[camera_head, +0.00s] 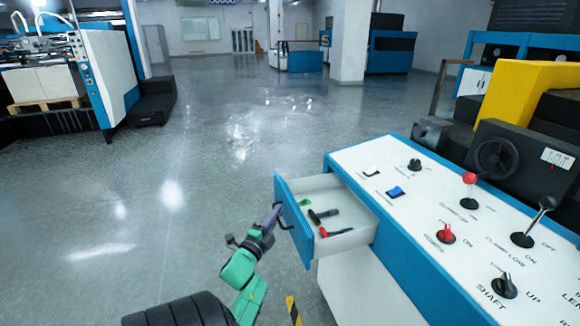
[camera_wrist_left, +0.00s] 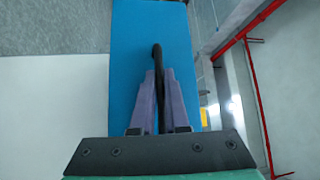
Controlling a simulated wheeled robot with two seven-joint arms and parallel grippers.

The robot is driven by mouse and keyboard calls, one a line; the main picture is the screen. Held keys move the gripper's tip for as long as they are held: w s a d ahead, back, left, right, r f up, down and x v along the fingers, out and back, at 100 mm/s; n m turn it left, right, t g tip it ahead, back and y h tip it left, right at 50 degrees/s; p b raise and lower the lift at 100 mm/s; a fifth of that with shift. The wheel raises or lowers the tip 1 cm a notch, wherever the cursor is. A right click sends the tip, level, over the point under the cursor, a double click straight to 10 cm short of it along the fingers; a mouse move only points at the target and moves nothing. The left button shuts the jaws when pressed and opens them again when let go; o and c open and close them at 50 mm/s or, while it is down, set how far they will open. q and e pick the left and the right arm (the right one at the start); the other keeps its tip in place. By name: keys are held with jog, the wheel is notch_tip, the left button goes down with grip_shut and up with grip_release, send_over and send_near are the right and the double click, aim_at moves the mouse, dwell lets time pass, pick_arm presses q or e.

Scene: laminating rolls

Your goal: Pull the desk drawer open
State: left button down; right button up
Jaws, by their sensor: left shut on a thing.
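The desk drawer (camera_head: 335,245) stands pulled out from the left side of the white-topped desk (camera_head: 372,163), and its inside is in view. Its front is a blue panel (camera_head: 292,218) with a dark handle (camera_head: 282,224). My left gripper (camera_head: 275,212) is at the handle, outside the drawer front. In the left wrist view its purple fingers (camera_wrist_left: 156,100) are shut on the dark handle (camera_wrist_left: 157,58), with the blue drawer front (camera_wrist_left: 130,40) behind. My right gripper is not in view.
The drawer holds a dark tool (camera_head: 322,216), a red-handled tool (camera_head: 336,232) and a small green item (camera_head: 305,203). The desk top carries several knobs, switches and a lever (camera_head: 540,212). The grey floor (camera_head: 200,150) left of the drawer is clear.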

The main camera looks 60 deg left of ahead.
pick_arm(q)
jog(key=shift+s+a+r, duration=0.25)
jog(key=shift+s, duration=0.15)
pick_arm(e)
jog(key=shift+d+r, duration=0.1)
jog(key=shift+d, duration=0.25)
pick_arm(q)
jog(key=c, duration=0.9)
grip_release()
jog(key=shift+f, duration=0.2)
jog(key=shift+s, duration=0.1)
jog(key=p+v, duration=0.3)
jog(key=v, duration=1.1)
jog(key=shift+s+d+f, duration=0.1)
jog(key=shift+s, duration=0.05)
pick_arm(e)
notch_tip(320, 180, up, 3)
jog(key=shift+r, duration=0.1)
